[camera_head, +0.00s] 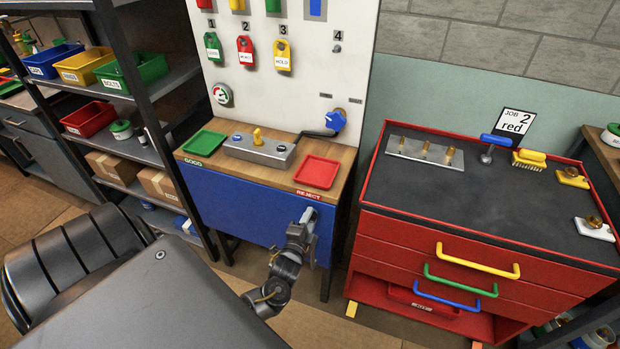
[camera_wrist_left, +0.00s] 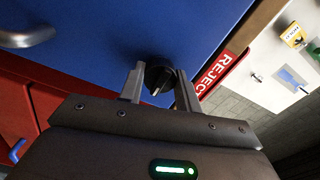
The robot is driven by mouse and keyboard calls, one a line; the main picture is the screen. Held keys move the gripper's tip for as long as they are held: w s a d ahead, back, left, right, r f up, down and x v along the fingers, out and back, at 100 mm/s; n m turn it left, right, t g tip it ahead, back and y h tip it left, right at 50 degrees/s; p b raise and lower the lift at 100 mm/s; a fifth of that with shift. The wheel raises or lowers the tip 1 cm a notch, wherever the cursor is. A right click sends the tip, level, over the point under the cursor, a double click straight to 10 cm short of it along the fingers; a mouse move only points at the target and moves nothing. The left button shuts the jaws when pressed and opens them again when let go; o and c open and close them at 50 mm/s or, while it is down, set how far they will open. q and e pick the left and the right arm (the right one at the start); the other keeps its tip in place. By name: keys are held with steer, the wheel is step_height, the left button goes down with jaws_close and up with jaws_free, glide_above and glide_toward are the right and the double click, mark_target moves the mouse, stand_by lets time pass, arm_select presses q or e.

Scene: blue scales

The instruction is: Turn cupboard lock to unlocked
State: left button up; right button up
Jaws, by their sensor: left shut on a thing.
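The blue cupboard front (camera_head: 240,205) is below the wooden bench top, and it fills the upper part of the left wrist view (camera_wrist_left: 130,25). A round black lock knob (camera_wrist_left: 158,72) with a pale mark sits on it, near the red REJECT label (camera_wrist_left: 221,70). My left gripper (camera_head: 308,217) is at the cupboard's upper right corner. In the left wrist view my left gripper's fingers (camera_wrist_left: 160,86) stand on either side of the knob and are shut on it. In the head view the gripper hides the knob. I cannot read any locked or unlocked marking. My right gripper is not in view.
A grey handle (camera_wrist_left: 28,36) is on the cupboard front. Above it, the bench holds a green tray (camera_head: 205,143), a red tray (camera_head: 317,172) and a grey block (camera_head: 259,151) with a yellow knob. A red drawer unit (camera_head: 470,235) stands close to the right, shelves (camera_head: 130,150) to the left.

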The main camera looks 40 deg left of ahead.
arm_select(q)
steer(key=o, duration=1)
steer(key=shift+c, duration=0.2)
steer(key=b+v, duration=0.1)
steer(key=v, duration=0.9)
steer(key=shift+s+d, duration=0.2)
steer(key=shift+s, duration=0.15)
